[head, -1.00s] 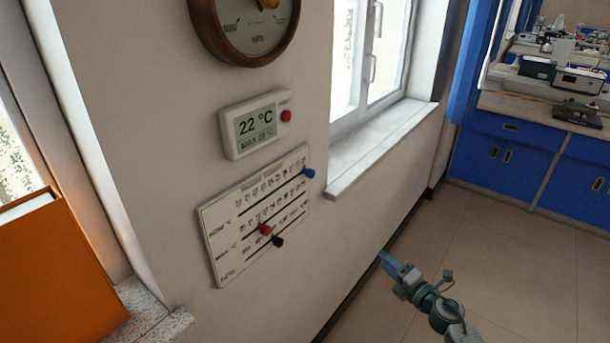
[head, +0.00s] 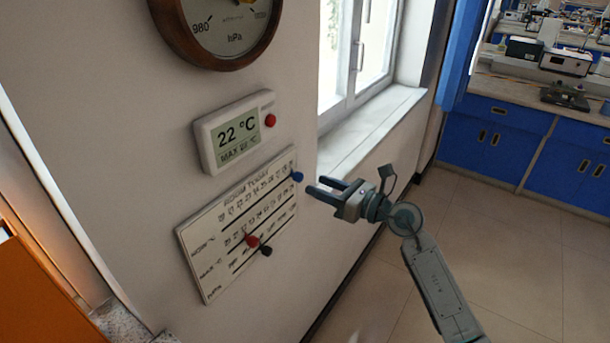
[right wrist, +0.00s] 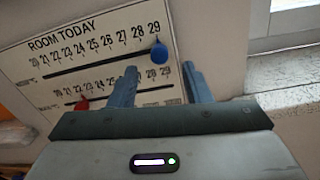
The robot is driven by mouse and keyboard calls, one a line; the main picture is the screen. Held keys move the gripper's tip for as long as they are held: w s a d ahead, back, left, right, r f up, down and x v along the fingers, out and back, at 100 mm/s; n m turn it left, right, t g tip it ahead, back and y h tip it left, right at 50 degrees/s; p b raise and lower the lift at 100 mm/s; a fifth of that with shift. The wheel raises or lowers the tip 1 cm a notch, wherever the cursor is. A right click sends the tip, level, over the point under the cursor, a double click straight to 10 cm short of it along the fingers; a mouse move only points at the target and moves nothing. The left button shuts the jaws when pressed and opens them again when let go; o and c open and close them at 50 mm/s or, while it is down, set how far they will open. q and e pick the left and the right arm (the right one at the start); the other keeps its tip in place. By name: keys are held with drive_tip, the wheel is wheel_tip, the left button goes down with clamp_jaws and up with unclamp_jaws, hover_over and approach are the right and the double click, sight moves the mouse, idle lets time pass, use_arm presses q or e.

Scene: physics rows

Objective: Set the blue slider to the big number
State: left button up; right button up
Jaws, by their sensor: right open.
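The blue slider (head: 297,176) is at the right end of the top row on the white "ROOM TODAY" board (head: 215,275). In the right wrist view the blue slider (right wrist: 160,52) sits by 29, on a scale running from 20 to 29. The thermometer display (head: 236,134) above the board reads 22 °C in big digits, with a smaller MAX line below. My right gripper (head: 318,188) is open and empty, just right of the blue slider, its fingers pointing at it. In the right wrist view its fingertips (right wrist: 160,72) are apart, below the slider. My left gripper is out of view.
A red slider (head: 252,240) and a black slider (head: 266,251) stick out from the lower rows. A red button (head: 270,121) is on the display. A round gauge (head: 215,30) hangs above. A window sill (head: 375,130) juts out at the right.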

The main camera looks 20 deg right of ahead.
sight(301, 179)
drive_tip(key=p+x, duration=0.1)
drive_tip(key=x, duration=0.2)
drive_tip(key=shift+w+a+r, duration=0.15)
drive_tip(key=shift+w+a, duration=0.55)
drive_tip(key=shift+w, duration=0.05)
drive_tip(key=shift+c, duration=0.4)
clamp_jaws()
